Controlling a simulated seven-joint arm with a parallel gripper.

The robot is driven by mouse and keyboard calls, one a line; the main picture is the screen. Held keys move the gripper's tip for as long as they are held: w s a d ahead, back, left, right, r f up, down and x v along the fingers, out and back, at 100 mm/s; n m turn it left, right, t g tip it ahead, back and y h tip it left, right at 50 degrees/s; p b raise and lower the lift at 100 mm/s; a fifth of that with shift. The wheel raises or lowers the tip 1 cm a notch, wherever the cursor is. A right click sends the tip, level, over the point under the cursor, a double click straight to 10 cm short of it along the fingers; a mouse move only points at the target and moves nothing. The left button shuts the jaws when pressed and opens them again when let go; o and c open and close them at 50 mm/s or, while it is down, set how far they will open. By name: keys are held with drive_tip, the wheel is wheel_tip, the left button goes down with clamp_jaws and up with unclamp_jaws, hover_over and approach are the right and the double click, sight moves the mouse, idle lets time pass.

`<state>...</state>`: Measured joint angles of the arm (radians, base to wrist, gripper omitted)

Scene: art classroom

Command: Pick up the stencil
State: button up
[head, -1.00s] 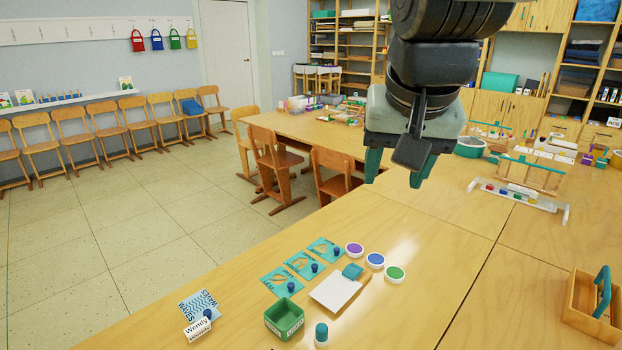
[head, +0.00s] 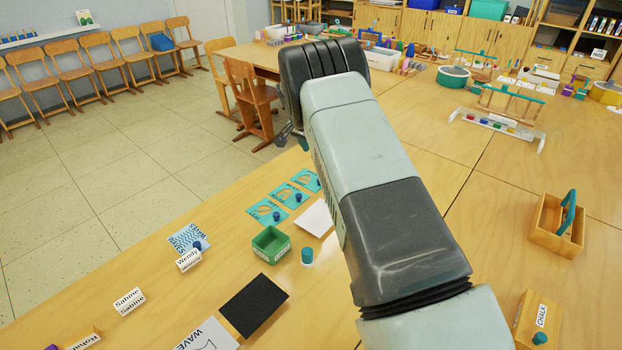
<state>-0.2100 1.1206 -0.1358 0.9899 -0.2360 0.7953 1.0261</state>
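Three teal stencil cards with cut-out shapes and blue knobs lie in a slanting row on the near table, left of my arm: a near one (head: 261,213), a middle one (head: 283,196) and a far one (head: 303,177). Which one is the task's stencil I cannot tell. My arm crosses the picture from lower right to upper middle. Its wrist bends above and beyond the cards. My gripper's fingers are hidden behind the arm.
A green box (head: 271,243), a white sheet (head: 314,219) and a teal-capped pot (head: 307,257) stand close to the cards. Name blocks (head: 129,301) and a black sheet (head: 254,305) lie nearer. A wooden caddy (head: 557,228) stands at right. Bare tabletop lies left of the green box.

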approach(310, 177)
drive_tip(key=s+d, duration=0.3)
drive_tip(key=shift+s+d, duration=0.25)
drive_tip(key=shift+s, duration=0.05)
drive_tip(key=shift+x, duration=3.05)
drive_tip(key=shift+c, duration=0.3)
clamp_jaws()
